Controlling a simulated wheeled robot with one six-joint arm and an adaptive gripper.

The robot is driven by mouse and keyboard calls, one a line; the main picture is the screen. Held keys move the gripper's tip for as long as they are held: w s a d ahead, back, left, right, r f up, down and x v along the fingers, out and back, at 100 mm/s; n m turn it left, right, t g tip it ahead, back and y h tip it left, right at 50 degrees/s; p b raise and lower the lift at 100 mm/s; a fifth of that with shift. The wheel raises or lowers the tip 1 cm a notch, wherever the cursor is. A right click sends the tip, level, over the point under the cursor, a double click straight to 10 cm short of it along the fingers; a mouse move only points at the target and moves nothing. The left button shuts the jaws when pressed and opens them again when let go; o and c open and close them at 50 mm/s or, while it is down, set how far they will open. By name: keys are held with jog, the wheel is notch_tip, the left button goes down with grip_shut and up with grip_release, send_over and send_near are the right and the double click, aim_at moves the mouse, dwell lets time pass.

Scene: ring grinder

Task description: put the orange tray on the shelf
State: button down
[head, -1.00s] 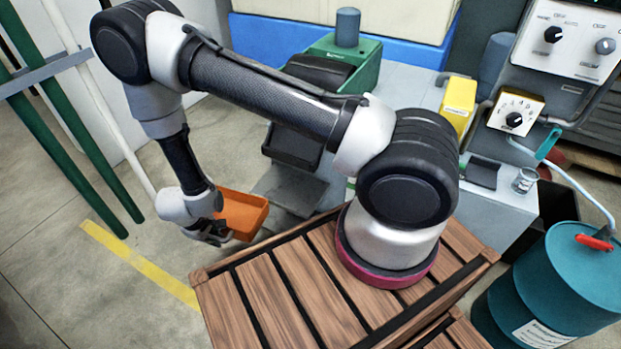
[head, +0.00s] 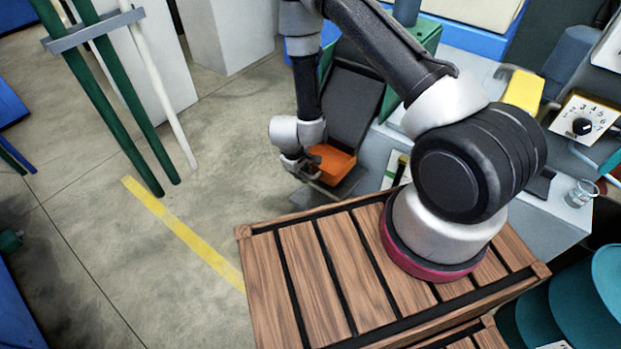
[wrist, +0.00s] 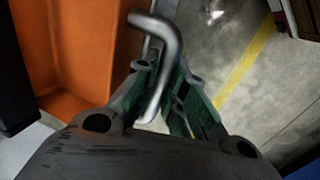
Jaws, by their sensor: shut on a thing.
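The orange tray (head: 334,165) is at the front of the grey machine in the head view, to the right of my gripper (head: 298,167). In the wrist view the tray (wrist: 75,50) fills the upper left. My gripper (wrist: 165,105) has its green-padded fingers closed around a bent metal handle (wrist: 160,45) beside the tray. Where the handle joins the tray is hidden. A grey ledge (head: 345,190), which may be the shelf, shows just under the tray, below a dark tilted panel (head: 352,105). I cannot tell whether the tray touches the ledge.
A slatted wooden top (head: 315,265) is in front, below my arm. Green and white poles (head: 115,90) stand at left. A yellow floor line (head: 185,232) crosses open concrete. A glass (head: 580,193) and a teal drum (head: 600,290) are at right.

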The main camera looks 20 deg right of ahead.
jog(key=w+d+f, duration=0.2)
jog(key=d, duration=0.1)
jog(key=shift+w+d+f, duration=0.15)
jog(key=x, duration=0.4)
jog(key=shift+a+f, duration=0.2)
jog(key=shift+f, duration=0.25)
jog(key=c, duration=1.5)
grip_release()
